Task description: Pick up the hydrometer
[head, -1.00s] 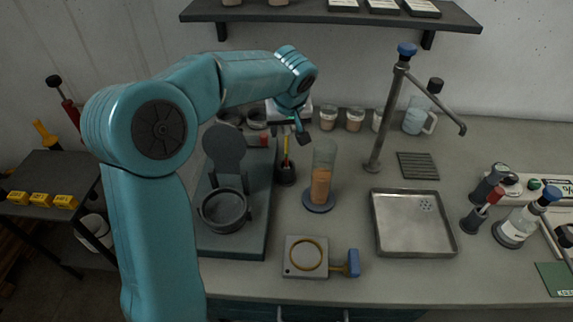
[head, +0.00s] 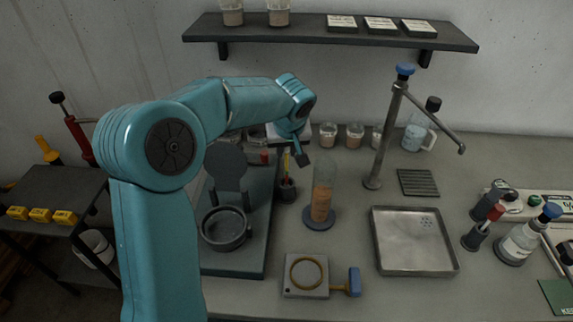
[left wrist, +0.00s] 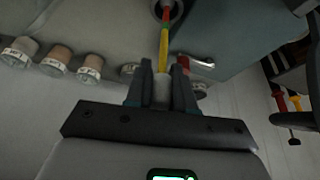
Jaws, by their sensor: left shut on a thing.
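The hydrometer (left wrist: 163,43) is a thin stem with yellow, green and red bands in the left wrist view. It also shows in the head view (head: 286,163), standing upright with its lower end in a small dark cup (head: 287,191). My left gripper (left wrist: 163,72) is shut on its pale upper part, one finger on each side. The cup's mouth (left wrist: 168,12) shows at the top of the left wrist view. In the head view my left gripper (head: 299,156) partly covers the top of the hydrometer. My right gripper is not in view.
A glass cylinder with orange contents (head: 321,200) stands close right of the cup. A dark stand with a round pot (head: 224,229) is at left. A metal tray (head: 376,245), a tall tap (head: 387,130) and several lidded jars (head: 355,136) stand around. The bench front is partly clear.

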